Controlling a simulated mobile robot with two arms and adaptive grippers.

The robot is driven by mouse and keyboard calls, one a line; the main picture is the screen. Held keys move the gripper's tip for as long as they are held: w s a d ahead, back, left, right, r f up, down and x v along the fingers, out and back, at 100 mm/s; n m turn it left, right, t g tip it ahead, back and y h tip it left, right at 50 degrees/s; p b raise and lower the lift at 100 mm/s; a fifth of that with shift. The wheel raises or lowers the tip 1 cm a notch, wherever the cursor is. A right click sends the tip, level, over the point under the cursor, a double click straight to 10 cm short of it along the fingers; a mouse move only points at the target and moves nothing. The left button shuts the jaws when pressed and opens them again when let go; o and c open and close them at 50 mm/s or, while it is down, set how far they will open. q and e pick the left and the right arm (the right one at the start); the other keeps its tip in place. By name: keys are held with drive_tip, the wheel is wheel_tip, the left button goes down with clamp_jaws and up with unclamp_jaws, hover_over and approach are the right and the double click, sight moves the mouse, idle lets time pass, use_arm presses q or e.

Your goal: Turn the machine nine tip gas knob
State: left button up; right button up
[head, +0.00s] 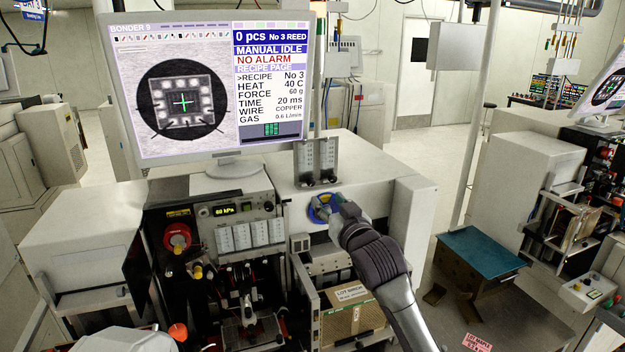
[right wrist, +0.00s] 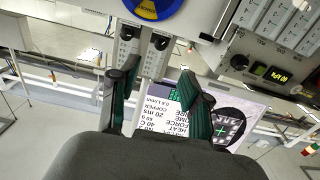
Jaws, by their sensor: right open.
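The machine's monitor (head: 212,85) reads BONDER 9, and its recipe page lists gas at 0.6 L/min. A round blue knob or dial with yellow on it (head: 317,212) is on the machine's front, right of the monitor stand. I cannot read a label on it. My right gripper (head: 338,207) is in front of it and hides part of it. In the right wrist view the blue round part (right wrist: 155,7) shows at the top edge, beyond the fingertips. The right gripper's dark green-padded fingers (right wrist: 158,76) are apart with nothing between them. My left gripper is not in view.
Two grey flowmeter-like panels (head: 317,160) stand above the blue part. A red round knob (head: 177,238) and a pressure display (head: 224,210) are on the front to the left. A blue-topped stand (head: 480,251) is at the right.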

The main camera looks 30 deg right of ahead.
sight(312, 183)
drive_tip(key=p+x, duration=0.2)
drive_tip(key=x, duration=0.4)
drive_tip(key=shift+w+d, duration=0.15)
drive_tip(key=shift+w, duration=0.2)
drive_tip(key=p+x, duration=0.1)
drive_tip(key=x, duration=0.3)
drive_tip(key=shift+f+p, duration=0.1)
drive_tip(key=shift+p, duration=0.2)
drive_tip(key=shift+w+f, duration=0.1)
drive_tip(key=shift+w, duration=0.1)
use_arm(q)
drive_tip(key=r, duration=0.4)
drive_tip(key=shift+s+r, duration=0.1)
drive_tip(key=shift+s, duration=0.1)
use_arm(e)
clamp_jaws()
